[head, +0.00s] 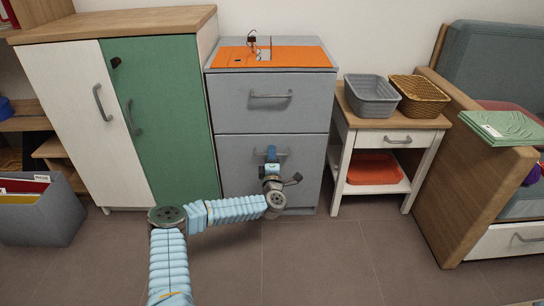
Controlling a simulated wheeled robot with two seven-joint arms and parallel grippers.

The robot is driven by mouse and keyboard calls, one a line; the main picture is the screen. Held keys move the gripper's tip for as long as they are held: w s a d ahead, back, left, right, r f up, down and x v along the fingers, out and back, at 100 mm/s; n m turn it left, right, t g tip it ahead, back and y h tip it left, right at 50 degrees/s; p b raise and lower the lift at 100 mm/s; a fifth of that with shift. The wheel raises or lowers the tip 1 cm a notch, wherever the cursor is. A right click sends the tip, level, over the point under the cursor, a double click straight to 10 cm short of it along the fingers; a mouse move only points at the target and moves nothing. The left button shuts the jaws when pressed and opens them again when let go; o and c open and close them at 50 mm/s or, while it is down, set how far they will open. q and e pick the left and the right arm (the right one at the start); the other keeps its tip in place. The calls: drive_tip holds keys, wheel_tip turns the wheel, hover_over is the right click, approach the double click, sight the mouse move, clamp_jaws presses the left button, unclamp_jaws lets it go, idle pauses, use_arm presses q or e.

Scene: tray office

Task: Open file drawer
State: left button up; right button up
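A grey file cabinet (230,150) with two drawers stands against the wall. Its upper drawer (235,105) is shut and has a bar handle (271,96). Its lower drawer (235,172) looks shut, flush with the front. My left gripper (271,154) is at the lower drawer's handle (285,153) and hides its middle. The fingers are too small to tell whether they are closed around the bar or only beside it. My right gripper is not in view.
A white and green cupboard (165,120) stands to the left, with a grey file box (45,215) on the floor. To the right, a small side table (425,122) carries two baskets. A wooden-sided sofa (445,200) is farther right. The tiled floor in front is clear.

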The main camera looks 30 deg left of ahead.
use_arm(q)
drive_tip(key=shift+w+a, duration=0.1)
drive_tip(key=shift+w, duration=0.05)
drive_tip(key=shift+c, duration=0.3)
clamp_jaws()
